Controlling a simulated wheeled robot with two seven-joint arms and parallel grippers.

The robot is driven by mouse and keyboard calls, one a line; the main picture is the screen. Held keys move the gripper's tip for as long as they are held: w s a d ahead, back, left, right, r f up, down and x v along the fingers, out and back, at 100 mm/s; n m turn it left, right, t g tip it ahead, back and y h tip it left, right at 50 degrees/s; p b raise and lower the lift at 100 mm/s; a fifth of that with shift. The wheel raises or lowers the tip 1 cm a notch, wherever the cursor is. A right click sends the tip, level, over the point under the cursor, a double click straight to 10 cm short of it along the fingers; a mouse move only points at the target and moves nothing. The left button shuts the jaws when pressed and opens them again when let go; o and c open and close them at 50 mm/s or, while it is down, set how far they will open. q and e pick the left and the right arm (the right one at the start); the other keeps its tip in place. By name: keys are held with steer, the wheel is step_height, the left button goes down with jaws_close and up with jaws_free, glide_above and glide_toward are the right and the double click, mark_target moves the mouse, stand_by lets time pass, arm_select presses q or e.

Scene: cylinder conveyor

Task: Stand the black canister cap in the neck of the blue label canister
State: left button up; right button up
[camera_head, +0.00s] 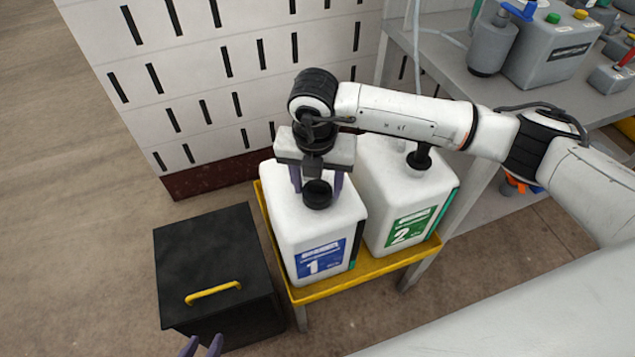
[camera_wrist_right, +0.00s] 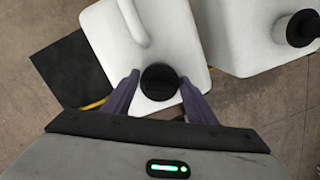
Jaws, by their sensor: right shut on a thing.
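The blue label canister (camera_head: 290,215) is white with a blue label marked 1 and stands in the yellow tray. My right gripper (camera_head: 318,182) comes from above and is shut on the black canister cap (camera_head: 318,195). In the right wrist view the cap (camera_wrist_right: 160,82) sits between the purple fingers over the blue label canister's white top (camera_wrist_right: 180,50). The cap is at the neck, which it hides; I cannot tell whether it is seated. My left gripper (camera_head: 202,346) shows only its purple fingertips at the bottom edge, apart and empty.
The green label canister (camera_head: 385,190), marked 2, stands close on the right with a black cap (camera_head: 419,160) on it. A black box (camera_head: 205,245) with a yellow handle is at left. A slotted wall (camera_head: 230,70) and grey shelf (camera_head: 450,75) are behind.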

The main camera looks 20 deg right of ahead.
mark_target(316, 195)
stand_by(0.3)
steer(key=o, duration=1.2)
steer(key=shift+f, duration=0.1)
steer(key=shift+c, duration=0.2)
step_height(316, 195, up, 10)
steer(key=s, duration=0.1)
steer(key=shift+a, duration=0.3)
steer(key=shift+s, duration=0.1)
